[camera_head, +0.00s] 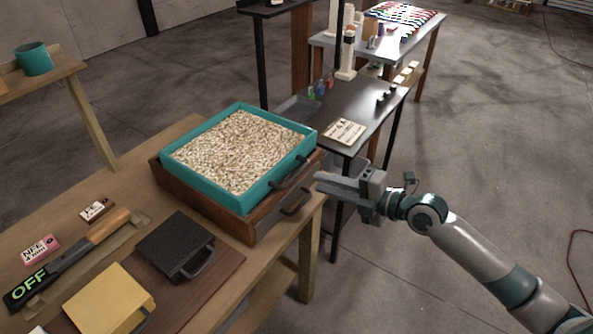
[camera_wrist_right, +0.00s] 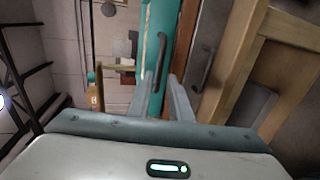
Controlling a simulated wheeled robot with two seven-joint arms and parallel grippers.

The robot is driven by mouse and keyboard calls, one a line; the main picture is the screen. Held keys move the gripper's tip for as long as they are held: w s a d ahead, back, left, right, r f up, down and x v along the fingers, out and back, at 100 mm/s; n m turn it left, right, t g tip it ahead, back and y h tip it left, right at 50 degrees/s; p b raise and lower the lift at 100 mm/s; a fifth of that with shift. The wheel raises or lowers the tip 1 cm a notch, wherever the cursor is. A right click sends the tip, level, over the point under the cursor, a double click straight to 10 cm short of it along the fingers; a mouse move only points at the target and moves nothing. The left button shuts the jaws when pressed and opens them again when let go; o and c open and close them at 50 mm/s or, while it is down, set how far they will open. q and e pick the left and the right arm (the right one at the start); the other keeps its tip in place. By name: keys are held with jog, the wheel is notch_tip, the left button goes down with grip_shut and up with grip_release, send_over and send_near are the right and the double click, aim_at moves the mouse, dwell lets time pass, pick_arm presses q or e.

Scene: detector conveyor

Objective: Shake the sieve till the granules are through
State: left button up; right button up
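A teal square sieve (camera_head: 186,177) full of pale granules (camera_head: 238,150) sits on a brown wooden box (camera_head: 236,222) on the wooden table. The sieve has a dark handle (camera_head: 292,174) on its right side, and the box has a similar handle (camera_head: 296,204) below it. My right gripper (camera_head: 318,183) is just right of these handles, empty. In the right wrist view its two fingers (camera_wrist_right: 161,80) are apart and point at the teal sieve wall (camera_wrist_right: 157,30); the box handle (camera_wrist_right: 207,68) lies to their right. My left gripper is out of view.
On the table's left are a black box (camera_head: 174,246), a yellow box (camera_head: 108,300) and an OFF-marked device (camera_head: 28,289). A dark side table (camera_head: 372,100) with a card (camera_head: 345,131) stands behind my right gripper. The floor at right is open.

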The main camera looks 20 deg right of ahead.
aim_at(296, 173)
jog(key=p+x, duration=0.3)
jog(key=x, duration=0.5)
jog(key=shift+r, duration=0.2)
jog(key=shift+w+a+f, duration=0.25)
jog(key=shift+w+a, duration=0.1)
jog(key=shift+w, duration=0.15)
grip_shut()
